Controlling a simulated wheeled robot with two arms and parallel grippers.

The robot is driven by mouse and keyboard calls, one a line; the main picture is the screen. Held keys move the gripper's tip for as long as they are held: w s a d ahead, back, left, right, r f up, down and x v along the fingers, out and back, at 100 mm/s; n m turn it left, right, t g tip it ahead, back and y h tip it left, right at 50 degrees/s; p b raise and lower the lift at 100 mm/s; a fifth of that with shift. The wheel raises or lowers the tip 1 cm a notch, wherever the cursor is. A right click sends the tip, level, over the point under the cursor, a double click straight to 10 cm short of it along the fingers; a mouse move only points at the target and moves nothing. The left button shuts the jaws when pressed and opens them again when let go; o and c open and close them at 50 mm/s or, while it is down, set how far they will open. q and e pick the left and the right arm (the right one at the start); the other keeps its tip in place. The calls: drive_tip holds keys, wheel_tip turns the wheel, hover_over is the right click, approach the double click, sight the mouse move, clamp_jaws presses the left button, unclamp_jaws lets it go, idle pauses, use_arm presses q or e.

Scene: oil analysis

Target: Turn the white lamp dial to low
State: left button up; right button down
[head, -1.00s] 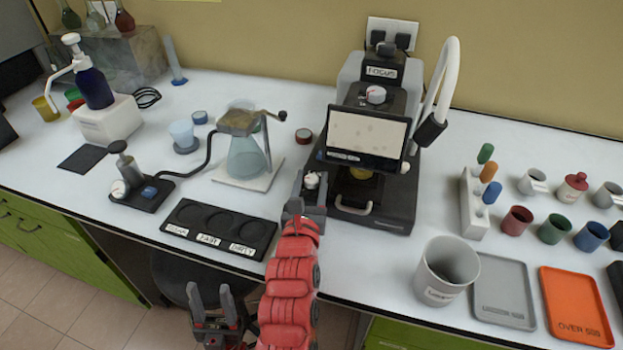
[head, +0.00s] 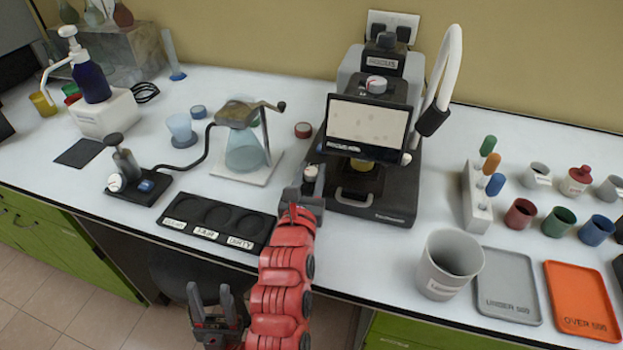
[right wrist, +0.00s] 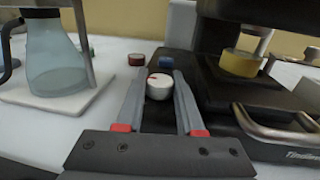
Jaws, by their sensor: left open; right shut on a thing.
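The white lamp dial (right wrist: 159,88) sits at the front left of the microscope base (head: 385,205). In the right wrist view it has a red mark on its top, toward the far left side. My right gripper (right wrist: 160,84) is shut on the dial, one finger at each side. In the head view the dial (head: 311,171) shows just past the tips of my right gripper (head: 305,188), partly hidden by it. My left gripper (head: 212,300) is open and empty, low in front of the bench edge.
Another white dial (head: 376,85) is on top of the microscope, above its screen (head: 367,128). A flask (head: 247,152) on a white stand and a black three-place tray (head: 170,208) lie to the left. A grey cup (head: 440,285) stands to the right.

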drive_tip(key=shift+a+f+m+g+h+b, duration=0.15)
drive_tip(key=shift+m+h+b, duration=0.45)
drive_tip(key=shift+b, duration=1.4)
drive_tip(key=shift+a+f+m+g+h+b, duration=0.25)
drive_tip(key=shift+h+b, duration=0.55)
drive_tip(key=shift+b, duration=1.2)
drive_tip(key=shift+d+r+m+h+b, duration=0.2)
drive_tip(key=shift+d+m+h+b, duration=0.1)
drive_tip(key=shift+b, duration=0.1)
drive_tip(key=shift+r, duration=0.1)
drive_tip(key=c, duration=0.8)
unclamp_jaws()
